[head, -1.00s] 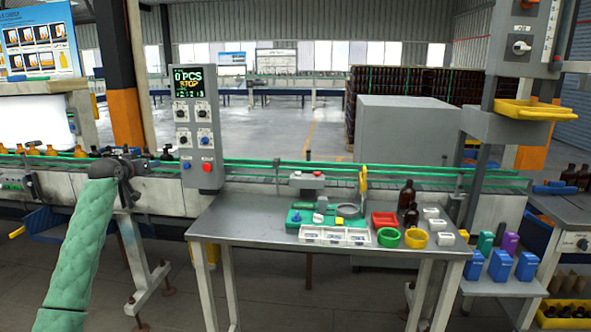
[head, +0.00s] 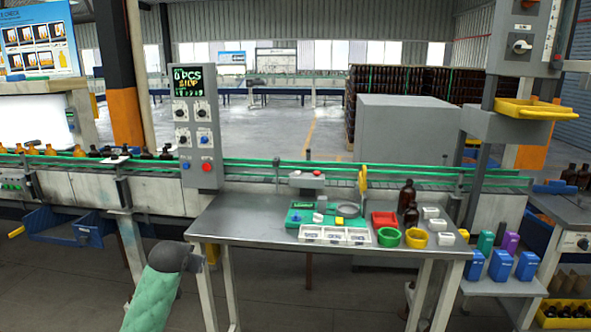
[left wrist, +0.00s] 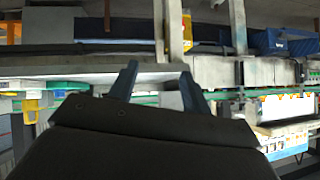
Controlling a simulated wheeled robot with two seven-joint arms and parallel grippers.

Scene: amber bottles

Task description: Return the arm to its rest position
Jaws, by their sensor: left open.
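My left arm, in a green sleeve, comes in at the lower left of the head view. Its dark wrist end is left of the metal table (head: 240,228), in front of the conveyor. The fingers of my left gripper do not show clearly there. In the left wrist view my left gripper (left wrist: 157,78) has its two dark fingers spread apart with nothing between them. My right gripper is not in view.
A control box (head: 195,127) stands at the conveyor (head: 300,180). A blue bin (head: 92,228) hangs at left. Floor left of the table is clear.

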